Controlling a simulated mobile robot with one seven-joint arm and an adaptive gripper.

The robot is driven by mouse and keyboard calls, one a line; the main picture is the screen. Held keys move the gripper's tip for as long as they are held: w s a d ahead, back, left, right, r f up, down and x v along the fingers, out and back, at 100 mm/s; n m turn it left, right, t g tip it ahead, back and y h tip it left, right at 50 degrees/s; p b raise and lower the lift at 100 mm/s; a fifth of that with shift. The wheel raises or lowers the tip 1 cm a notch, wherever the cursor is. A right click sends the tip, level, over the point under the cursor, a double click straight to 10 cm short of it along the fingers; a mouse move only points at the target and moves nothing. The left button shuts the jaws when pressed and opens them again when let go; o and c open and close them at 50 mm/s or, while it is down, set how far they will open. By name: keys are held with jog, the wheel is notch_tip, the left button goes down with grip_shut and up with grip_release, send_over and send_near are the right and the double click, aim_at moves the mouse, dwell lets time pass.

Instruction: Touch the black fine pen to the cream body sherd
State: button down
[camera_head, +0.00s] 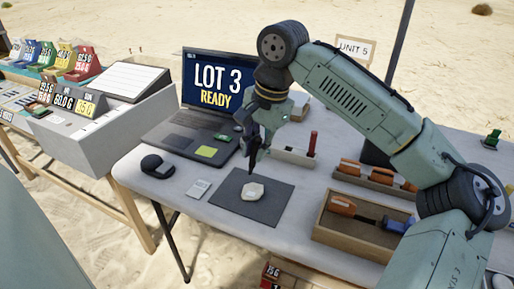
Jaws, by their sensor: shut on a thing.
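The cream body sherd (252,191) lies flat on a dark grey mat (273,213) at the front of the table. My gripper (252,154) points down just behind the sherd, above the mat's back edge. It is shut on a thin dark thing that looks like the black fine pen (251,168), small and hard to tell from the dark fingers. The pen's lower end appears close behind the sherd. I cannot tell its exact gap from the sherd or the mat.
A laptop (208,92) reading "LOT 3 READY" stands behind left. A rack with a red-handled tool (312,143) stands behind right. A wooden tray (325,233) with tools is at the right. A small white card (199,188) and a dark rounded device (157,165) lie left.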

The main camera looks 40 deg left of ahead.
jog(key=shift+d+b+x, duration=0.2)
jog(key=shift+b+x, duration=0.7)
jog(key=shift+x, duration=0.05)
jog(key=shift+d+b+x, duration=0.2)
jog(key=shift+b+x, duration=0.7)
jog(key=shift+x, duration=0.05)
jog(key=shift+d+b+x, duration=0.2)
jog(key=shift+b+x, duration=0.7)
jog(key=shift+x, duration=0.05)
jog(key=shift+w+f, duration=0.1)
jog(key=shift+w, duration=0.1)
jog(key=shift+f, duration=0.6)
dwell(1.4)
jog(key=shift+s+a+p+v, duration=0.1)
jog(key=shift+a+p+v, duration=0.15)
jog(key=shift+p+v, duration=1.15)
jog(key=shift+s+a+p+v, duration=0.1)
jog(key=shift+a+p+v, duration=0.2)
jog(key=shift+p+v, duration=1.05)
jog(key=shift+a+p+v, duration=0.25)
jog(key=shift+p+v, duration=0.9)
jog(key=shift+p, duration=0.4)
